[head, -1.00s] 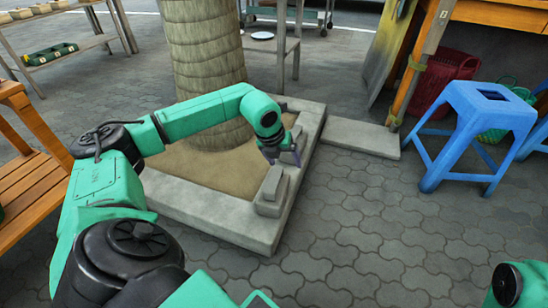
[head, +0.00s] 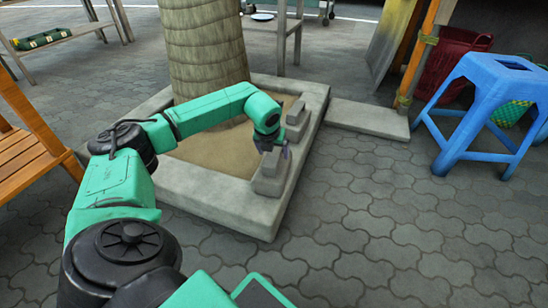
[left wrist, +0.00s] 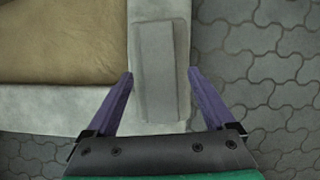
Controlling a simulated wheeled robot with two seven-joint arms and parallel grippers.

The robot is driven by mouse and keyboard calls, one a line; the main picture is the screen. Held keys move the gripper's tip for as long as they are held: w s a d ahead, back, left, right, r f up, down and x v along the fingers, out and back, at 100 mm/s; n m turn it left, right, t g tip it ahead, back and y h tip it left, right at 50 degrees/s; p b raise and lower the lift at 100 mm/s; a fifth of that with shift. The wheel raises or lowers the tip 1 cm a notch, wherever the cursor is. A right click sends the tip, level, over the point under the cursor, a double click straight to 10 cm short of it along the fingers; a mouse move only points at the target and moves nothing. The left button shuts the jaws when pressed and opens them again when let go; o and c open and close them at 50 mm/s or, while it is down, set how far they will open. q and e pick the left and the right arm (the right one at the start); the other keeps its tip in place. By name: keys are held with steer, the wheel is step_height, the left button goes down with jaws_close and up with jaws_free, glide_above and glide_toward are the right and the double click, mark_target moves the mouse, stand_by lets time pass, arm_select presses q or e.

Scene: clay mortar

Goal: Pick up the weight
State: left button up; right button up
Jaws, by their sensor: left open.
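A grey stone-like weight (head: 270,171) sits on the stone curb around the tree, near the curb's front right corner. In the left wrist view the weight (left wrist: 155,70) appears as a long grey block with its handle ridge on top. My left gripper (head: 278,150) is above the weight. In the left wrist view its two purple fingers (left wrist: 161,75) are open, one on each side of the weight, with nothing held. Whether they touch it cannot be told. A second similar grey weight (head: 297,119) stands farther back on the same curb. My right gripper is not in view.
The stone curb (head: 230,205) encloses sand (head: 210,155) and a tree trunk (head: 203,50). A flat slab (head: 367,119) adjoins it on the right. A blue stool (head: 495,95) stands right, and a wooden bench (head: 30,165) left. The paving in front is clear.

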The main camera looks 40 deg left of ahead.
arm_select(q)
steer(key=shift+r, duration=0.2)
steer(key=shift+f, duration=0.25)
stand_by(0.3)
jaws_close()
steer(key=shift+w+r, duration=0.15)
steer(key=shift+r, duration=0.05)
